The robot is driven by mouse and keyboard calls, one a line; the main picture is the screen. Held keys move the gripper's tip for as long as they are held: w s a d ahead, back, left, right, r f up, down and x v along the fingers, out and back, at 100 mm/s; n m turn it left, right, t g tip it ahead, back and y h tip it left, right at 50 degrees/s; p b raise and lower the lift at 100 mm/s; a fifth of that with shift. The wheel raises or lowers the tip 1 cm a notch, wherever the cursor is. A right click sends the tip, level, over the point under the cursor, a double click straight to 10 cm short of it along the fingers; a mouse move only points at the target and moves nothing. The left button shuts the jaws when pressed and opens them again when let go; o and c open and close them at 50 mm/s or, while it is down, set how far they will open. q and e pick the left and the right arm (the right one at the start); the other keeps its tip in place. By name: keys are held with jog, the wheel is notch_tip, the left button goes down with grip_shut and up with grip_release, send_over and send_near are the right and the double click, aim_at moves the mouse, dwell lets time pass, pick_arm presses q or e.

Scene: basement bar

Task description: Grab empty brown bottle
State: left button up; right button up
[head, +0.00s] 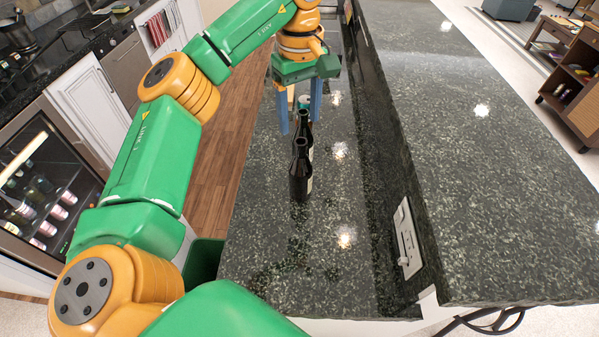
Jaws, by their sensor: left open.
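Two dark bottles stand upright on the lower granite counter, one behind the other in the head view. The nearer bottle (300,180) partly hides the farther bottle (306,130). Both look dark brown or black with a pale label edge on the right side. I cannot tell whether either is empty. My left gripper (300,115) is open, its two blue fingers pointing down just beyond and above the bottles. The fingertips appear on both sides of the farther bottle's top, but I cannot tell whether they are around it or behind it. My right gripper is out of view.
A small teal and white item (303,102) shows between the fingers, partly hidden. A raised granite bar top (500,160) runs along the right, with an outlet plate (407,238) on its side. The near lower counter (300,260) is clear. A bottle fridge (45,190) stands left.

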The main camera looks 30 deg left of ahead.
aim_at(301, 141)
pick_arm(q)
jog(key=f+b, duration=0.2)
jog(key=f, duration=0.1)
jog(key=shift+w+f, duration=0.3)
jog(key=shift+w, duration=0.05)
jog(key=shift+w+f, duration=0.2)
jog(key=shift+f, duration=0.15)
jog(key=f, duration=0.1)
jog(key=f+p, duration=0.1)
jog(key=f, duration=0.1)
jog(key=f+p, duration=0.1)
jog(key=f, duration=0.1)
jog(key=shift+s, duration=0.4)
jog(key=shift+f, duration=0.4)
jog(key=shift+w+f, duration=0.1)
jog(key=shift+w, duration=0.1)
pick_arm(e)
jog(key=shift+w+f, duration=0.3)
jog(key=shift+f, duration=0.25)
pick_arm(q)
grip_shut()
